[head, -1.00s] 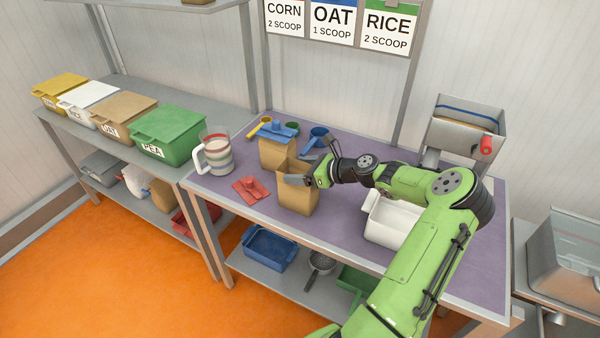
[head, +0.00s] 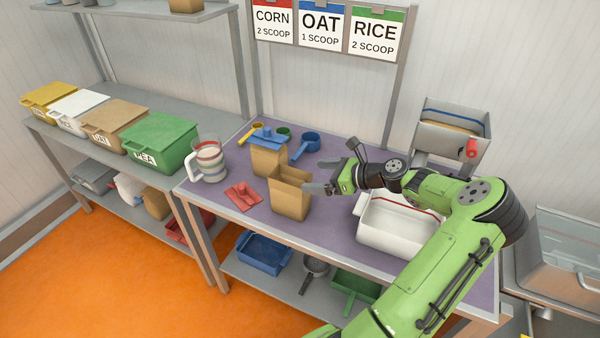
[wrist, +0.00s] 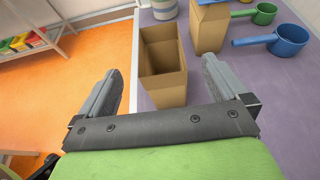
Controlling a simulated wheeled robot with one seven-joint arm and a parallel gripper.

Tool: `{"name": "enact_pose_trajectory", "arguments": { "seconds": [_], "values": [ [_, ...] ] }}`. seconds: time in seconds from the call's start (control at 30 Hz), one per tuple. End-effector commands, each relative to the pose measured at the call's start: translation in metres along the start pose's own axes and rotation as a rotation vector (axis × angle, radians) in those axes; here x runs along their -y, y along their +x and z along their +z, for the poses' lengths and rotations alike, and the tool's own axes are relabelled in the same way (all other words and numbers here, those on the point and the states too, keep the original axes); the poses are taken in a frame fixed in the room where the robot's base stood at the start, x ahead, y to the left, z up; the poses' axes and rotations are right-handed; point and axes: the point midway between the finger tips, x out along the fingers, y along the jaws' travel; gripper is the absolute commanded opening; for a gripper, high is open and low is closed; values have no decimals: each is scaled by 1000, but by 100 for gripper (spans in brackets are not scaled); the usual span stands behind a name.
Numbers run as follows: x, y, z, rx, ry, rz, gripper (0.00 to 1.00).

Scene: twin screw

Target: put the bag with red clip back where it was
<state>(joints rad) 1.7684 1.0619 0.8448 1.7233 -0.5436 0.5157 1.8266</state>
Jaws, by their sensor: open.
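An open brown paper bag (head: 290,200) with no clip on it stands upright near the front edge of the purple table. It also shows in the wrist view (wrist: 163,85), its open mouth toward the camera, its inside looking empty. A red clip (head: 243,196) lies on the table just left of it. A second brown bag (head: 268,160) with a blue clip (head: 267,136) on top stands behind it. My gripper (head: 322,176) is open and empty, to the right of the open bag, its fingers pointing toward it. Whether a fingertip touches the bag, I cannot tell.
A striped pitcher (head: 208,160) stands at the table's left end. Blue (head: 305,145), green and yellow scoops lie behind the bags. A white bin (head: 400,225) stands right, beneath my arm. A shelf (head: 185,10) at upper left holds part of a brown object.

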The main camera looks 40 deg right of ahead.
Motion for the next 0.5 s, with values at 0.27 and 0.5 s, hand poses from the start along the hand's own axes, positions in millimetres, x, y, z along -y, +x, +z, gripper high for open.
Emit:
{"name": "enact_pose_trajectory", "arguments": {
  "seconds": [0.27, 0.5],
  "values": [
    [-13, -15, 6, -49, -67, 46, 100],
    [-134, 46, 38, -430, -746, 443, 100]
  ]
}}
